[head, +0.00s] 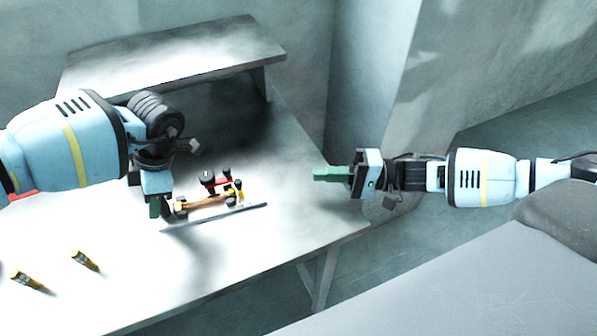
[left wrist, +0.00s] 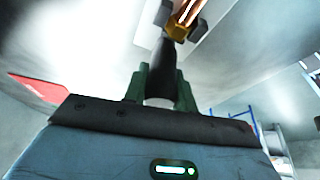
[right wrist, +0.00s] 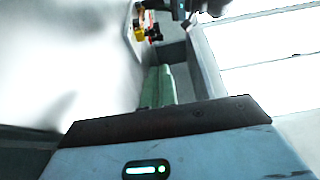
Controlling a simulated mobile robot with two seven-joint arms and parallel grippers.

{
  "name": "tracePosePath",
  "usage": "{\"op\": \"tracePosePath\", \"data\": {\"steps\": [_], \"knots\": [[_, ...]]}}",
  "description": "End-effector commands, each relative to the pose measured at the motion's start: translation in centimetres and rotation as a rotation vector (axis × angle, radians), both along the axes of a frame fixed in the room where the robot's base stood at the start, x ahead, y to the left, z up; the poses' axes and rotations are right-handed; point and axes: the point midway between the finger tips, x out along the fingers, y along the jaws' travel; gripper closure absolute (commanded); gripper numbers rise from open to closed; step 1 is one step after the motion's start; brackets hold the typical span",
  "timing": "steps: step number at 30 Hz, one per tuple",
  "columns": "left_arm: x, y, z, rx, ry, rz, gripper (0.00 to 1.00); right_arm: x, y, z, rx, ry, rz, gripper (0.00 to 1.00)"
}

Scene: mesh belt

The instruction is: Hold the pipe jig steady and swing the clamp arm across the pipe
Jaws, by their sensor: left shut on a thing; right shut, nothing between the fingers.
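A red clamp arm (head: 213,183) with black knobs is behind the pipe. My left gripper (head: 158,208) is at the jig's left end. In the left wrist view its green fingers (left wrist: 160,90) are shut on a black cylindrical grip (left wrist: 163,68), and the pipe (left wrist: 187,10) shows beyond. My right gripper (head: 318,174) is shut and empty, right of the jig and apart from it. Its fingers (right wrist: 160,86) are together in the right wrist view.
Two yellow-and-black tubes (head: 86,261) (head: 32,283) lie on the table (head: 130,290) at the front left. A raised shelf (head: 180,55) stands at the back. A wall corner or pillar (head: 370,90) rises behind my right arm. The table between jig and right gripper looks clear.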

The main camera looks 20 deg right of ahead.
Motion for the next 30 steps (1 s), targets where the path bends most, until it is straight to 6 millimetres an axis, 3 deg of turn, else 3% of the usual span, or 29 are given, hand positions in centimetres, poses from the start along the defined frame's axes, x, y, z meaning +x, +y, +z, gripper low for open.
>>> {"op": "tracePosePath", "data": {"steps": [20, 23, 30], "knots": [[-0.1, -0.1, 0.0, -0.001, 0.002, -0.001, 1.0, -0.3, -0.5, 0.0, 0.005, 0.006, -0.003, 1.0], [-0.1, -0.1, 0.0, -0.001, 0.002, -0.002, 1.0, 0.8, -0.1, 0.2, 0.038, 0.045, -0.031, 1.0], [-0.1, -0.1, 0.0, -0.001, 0.002, -0.001, 1.0, 7.5, 3.0, 1.0, 0.181, 0.201, -0.129, 1.0]]}}
